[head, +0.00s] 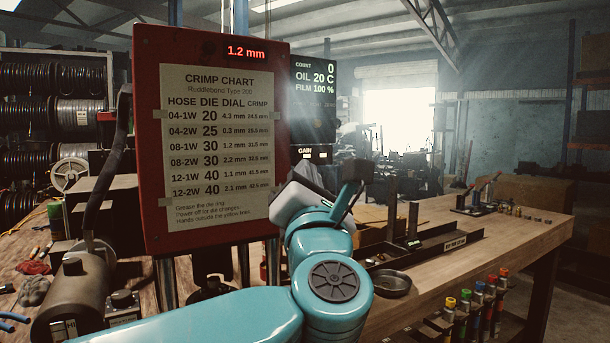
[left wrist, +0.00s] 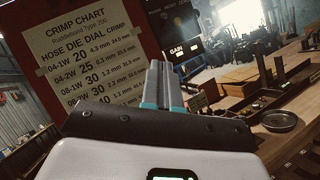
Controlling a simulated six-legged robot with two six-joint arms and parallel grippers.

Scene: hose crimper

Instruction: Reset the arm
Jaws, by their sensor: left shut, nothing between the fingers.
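My left arm (head: 333,285) is teal and comes in from the lower left, bending at a round joint with a dark cap. My left gripper (head: 352,182) is raised in front of the right edge of the red crimper panel, seemingly clear of it. In the left wrist view its two grey fingers (left wrist: 165,83) lie side by side, shut and empty. The red panel (head: 283,90) carries a paper crimp chart (head: 216,150) and a red display (head: 246,53) reading 1.2 mm. My right gripper is not in view.
A dark screen (head: 315,90) shows oil 20 C and film 100 %. A wooden bench (head: 520,228) at right holds a round metal dish (head: 391,283) and a black tray (head: 425,247). Several colour-capped bottles (head: 476,300) stand below its edge.

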